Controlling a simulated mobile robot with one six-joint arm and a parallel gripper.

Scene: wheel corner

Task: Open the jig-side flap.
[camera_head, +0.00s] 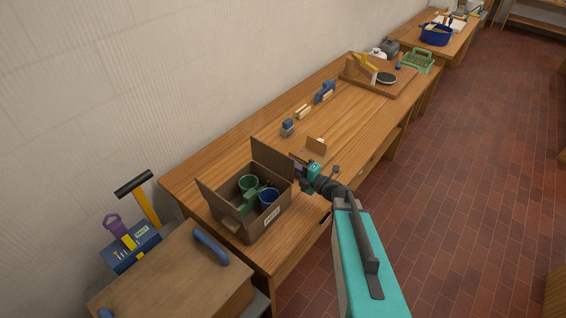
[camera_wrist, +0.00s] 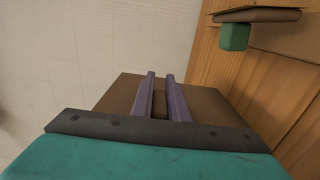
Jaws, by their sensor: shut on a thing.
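The brown cardboard box (camera_head: 262,222) stands open on the near end of the wooden bench. Its jig-side flap (camera_head: 270,160) stands up along the box's right-hand far edge, toward the small wooden jig (camera_head: 317,146). Another flap (camera_head: 213,204) stands up and leans out at the left. My gripper (camera_head: 297,168) is at the right end of the jig-side flap. In the wrist view, the purple fingers of my gripper (camera_wrist: 161,80) are shut on a brown panel (camera_wrist: 215,103), which looks like this flap. The fingers hide part of it.
The box holds a green mug (camera_head: 248,183) and a blue mug (camera_head: 268,196). A blue-grey block (camera_head: 287,128) and wooden pieces lie farther along the bench (camera_head: 225,150). A blue toolbox (camera_head: 131,249) is at the left. The red tiled floor (camera_head: 470,200) on the right is clear.

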